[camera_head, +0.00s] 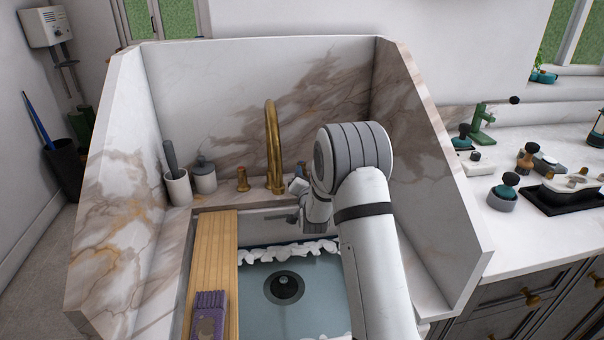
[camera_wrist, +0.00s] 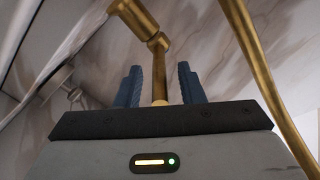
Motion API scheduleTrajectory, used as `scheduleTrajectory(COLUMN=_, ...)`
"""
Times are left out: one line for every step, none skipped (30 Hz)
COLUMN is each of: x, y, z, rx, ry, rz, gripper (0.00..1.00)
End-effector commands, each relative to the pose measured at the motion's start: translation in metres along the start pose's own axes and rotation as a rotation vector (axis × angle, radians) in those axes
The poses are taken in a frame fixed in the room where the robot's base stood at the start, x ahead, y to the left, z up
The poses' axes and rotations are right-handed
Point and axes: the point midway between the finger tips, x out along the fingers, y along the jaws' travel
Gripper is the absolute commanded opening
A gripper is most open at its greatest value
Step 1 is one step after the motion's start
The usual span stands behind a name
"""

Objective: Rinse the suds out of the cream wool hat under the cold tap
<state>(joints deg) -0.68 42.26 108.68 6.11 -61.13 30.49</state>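A sink (camera_head: 262,318) holds bluish water with a dark round drain (camera_head: 284,288). White suds (camera_head: 290,250) lie along its back edge. I cannot make out a cream wool hat in either view. The curved brass tap (camera_head: 272,140) stands behind the sink, with a brass knob (camera_head: 242,180) left of it and another brass fitting on its right (camera_head: 302,167). No water stream shows. My gripper (camera_wrist: 160,88) is at the right side of the tap. Its blue fingers stand apart on either side of a brass stem (camera_wrist: 159,70), with gaps visible between.
A wooden board (camera_head: 218,250) spans the sink's left side, carrying a purple brush-like item (camera_head: 208,314). A white cup (camera_head: 177,188) and lidded jar (camera_head: 204,176) stand behind it. Tall marble walls (camera_head: 120,190) enclose the back and sides. Brushes and tins fill the right counter (camera_head: 480,226).

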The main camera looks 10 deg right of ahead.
Motion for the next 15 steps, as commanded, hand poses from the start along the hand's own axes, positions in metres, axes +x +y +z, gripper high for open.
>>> scheduleTrajectory(x=0.0046, y=-0.0001, z=-0.0005, rx=0.0, ry=0.0, rz=0.0, gripper=0.35)
scheduleTrajectory(x=0.0064, y=0.0003, z=-0.0001, rx=0.0, ry=-0.001, rz=0.001, gripper=0.35)
scheduleTrajectory(x=0.0083, y=0.0004, z=0.0001, rx=0.0, ry=-0.001, rz=0.001, gripper=0.35)
scheduleTrajectory(x=0.0094, y=0.0005, z=0.0, rx=0.0, ry=-0.001, rz=0.001, gripper=0.35)
scheduleTrajectory(x=0.0102, y=0.0005, z=-0.0001, rx=0.0, ry=0.0, rz=0.001, gripper=0.35)
scheduleTrajectory(x=0.0108, y=0.0005, z=-0.0002, rx=0.0, ry=0.0, rz=0.001, gripper=0.35)
scheduleTrajectory(x=0.011, y=0.0005, z=-0.0002, rx=0.0, ry=0.0, rz=0.001, gripper=0.35)
scheduleTrajectory(x=0.011, y=0.0006, z=-0.0002, rx=0.0, ry=0.0, rz=0.001, gripper=0.35)
scheduleTrajectory(x=0.0109, y=0.0007, z=-0.0002, rx=0.0, ry=0.0, rz=0.001, gripper=0.35)
scheduleTrajectory(x=0.0108, y=0.0007, z=-0.0003, rx=0.0, ry=0.0, rz=0.001, gripper=0.35)
scheduleTrajectory(x=0.0108, y=0.0008, z=-0.0003, rx=0.0, ry=0.0, rz=0.001, gripper=0.35)
scheduleTrajectory(x=0.0108, y=0.0008, z=-0.0003, rx=0.0, ry=0.0, rz=0.001, gripper=0.35)
scheduleTrajectory(x=0.0107, y=0.0009, z=-0.0003, rx=0.0, ry=0.0, rz=0.001, gripper=0.33)
scheduleTrajectory(x=0.0107, y=0.0009, z=-0.0004, rx=0.0, ry=0.0, rz=0.001, gripper=0.3)
scheduleTrajectory(x=0.0107, y=0.0009, z=-0.0004, rx=0.0, ry=0.0, rz=0.001, gripper=0.27)
